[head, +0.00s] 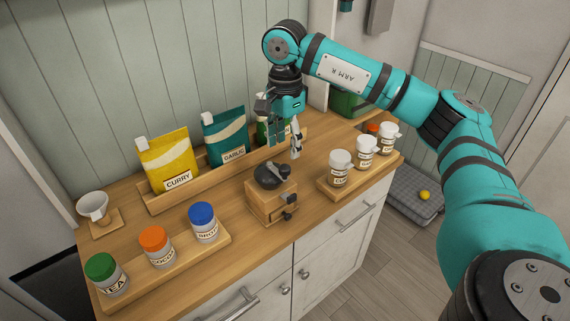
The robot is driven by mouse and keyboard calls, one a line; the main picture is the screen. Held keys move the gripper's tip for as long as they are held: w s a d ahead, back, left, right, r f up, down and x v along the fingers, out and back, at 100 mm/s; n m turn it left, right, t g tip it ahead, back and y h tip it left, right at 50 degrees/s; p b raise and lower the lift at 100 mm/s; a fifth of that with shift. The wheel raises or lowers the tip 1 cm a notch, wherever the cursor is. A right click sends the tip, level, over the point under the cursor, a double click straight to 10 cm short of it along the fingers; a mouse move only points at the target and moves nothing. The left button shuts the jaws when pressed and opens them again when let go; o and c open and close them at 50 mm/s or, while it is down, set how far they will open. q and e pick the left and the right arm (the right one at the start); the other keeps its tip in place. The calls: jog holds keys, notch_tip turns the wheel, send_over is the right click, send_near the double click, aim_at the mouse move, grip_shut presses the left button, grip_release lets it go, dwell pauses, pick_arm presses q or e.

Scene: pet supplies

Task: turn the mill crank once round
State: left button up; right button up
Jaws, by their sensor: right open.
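The mill (270,203) is a small wooden box with a dark round top, standing near the front edge of the counter. My right gripper (285,146) points down, open and empty, above and slightly behind the mill. It appears apart from the crank. My left gripper is not in view.
A rack (215,178) with curry, garlic and another pouch stands behind the mill. Lidded jars stand on a tray (190,258) at left and white-capped jars on a tray (345,189) at right.

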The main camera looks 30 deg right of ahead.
aim_at(284, 166)
notch_tip(284, 166, down, 8)
jog(key=shift+r+p, duration=0.2)
jog(key=shift+p, duration=0.6)
jog(key=shift+a, duration=0.1)
jog(key=shift+c, duration=0.4)
grip_shut()
